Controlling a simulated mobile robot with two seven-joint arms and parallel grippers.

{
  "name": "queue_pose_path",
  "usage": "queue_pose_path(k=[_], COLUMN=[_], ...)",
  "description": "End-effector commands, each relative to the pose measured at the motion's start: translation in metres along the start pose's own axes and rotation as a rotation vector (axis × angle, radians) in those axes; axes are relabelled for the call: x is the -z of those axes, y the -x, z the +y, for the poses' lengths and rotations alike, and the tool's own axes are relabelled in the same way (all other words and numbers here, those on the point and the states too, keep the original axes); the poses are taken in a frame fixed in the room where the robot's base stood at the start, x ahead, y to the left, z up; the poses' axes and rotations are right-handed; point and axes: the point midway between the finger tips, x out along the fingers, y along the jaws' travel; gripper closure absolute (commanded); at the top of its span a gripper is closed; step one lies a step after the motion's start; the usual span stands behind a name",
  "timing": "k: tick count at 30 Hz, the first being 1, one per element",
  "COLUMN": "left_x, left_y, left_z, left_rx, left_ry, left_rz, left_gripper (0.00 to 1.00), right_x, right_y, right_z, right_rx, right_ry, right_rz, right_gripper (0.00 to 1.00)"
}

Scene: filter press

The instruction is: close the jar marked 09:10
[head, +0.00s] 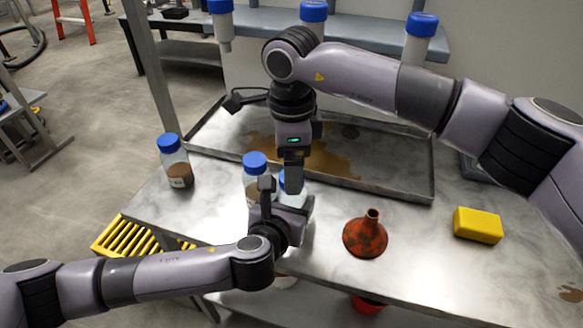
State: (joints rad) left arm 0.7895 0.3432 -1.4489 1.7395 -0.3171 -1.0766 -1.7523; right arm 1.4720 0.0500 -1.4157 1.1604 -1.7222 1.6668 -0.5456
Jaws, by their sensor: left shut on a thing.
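A clear jar (296,198) stands on the steel table, mostly hidden by both grippers; a bit of blue shows at its top. My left gripper (281,195) is shut on this jar from the front. My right gripper (292,182) points down right over its top; whether its fingers are open or shut is hidden. A second blue-capped jar (250,184) is just behind and left, partly covered by the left gripper. A third blue-capped jar (178,170) with brown contents and a label stands at the table's left. I cannot read 09:10 on any jar.
A red-brown funnel (366,237) and a yellow sponge-like block (478,225) lie to the right. A shallow metal tray (400,180) with brown stains lies behind the jars. Blue-topped containers (420,38) hang at the back shelf. The table's front middle is clear.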

Motion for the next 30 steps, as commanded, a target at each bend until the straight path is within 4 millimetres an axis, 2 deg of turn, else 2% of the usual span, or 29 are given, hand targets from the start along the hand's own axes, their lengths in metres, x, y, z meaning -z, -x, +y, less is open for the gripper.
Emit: queue_pose_path(k=[6, 13, 18, 27, 28, 30], left_x=[0.0, 0.0, 0.0, 0.0, 0.0, 0.0], left_y=[0.0, 0.0, 0.0, 0.0, 0.0, 0.0], left_z=[0.0, 0.0, 0.0, 0.0, 0.0, 0.0], left_rx=[-0.001, -0.001, -0.001, 0.0, 0.0, 0.0], left_ry=[0.0, 0.0, 0.0, 0.0, 0.0, 0.0], left_rz=[0.001, 0.001, 0.001, 0.001, 0.0, 0.0], left_gripper=[1.0, 1.0, 1.0, 1.0, 0.28, 0.08], right_x=[-0.001, 0.0, 0.0, 0.0, 0.0, 0.0], right_y=[0.049, 0.089, 0.101, 0.102, 0.102, 0.102], right_z=[-0.001, 0.0, 0.0, 0.001, 0.001, 0.0], right_rx=[0.005, 0.002, -0.001, -0.001, -0.001, -0.001], right_ry=[0.001, -0.001, 0.001, 0.001, 0.001, 0.001], right_rz=[-0.001, -0.001, 0.0, 0.0, 0.0, 0.0], right_gripper=[0.21, 0.21, 0.21, 0.21, 0.21, 0.21])
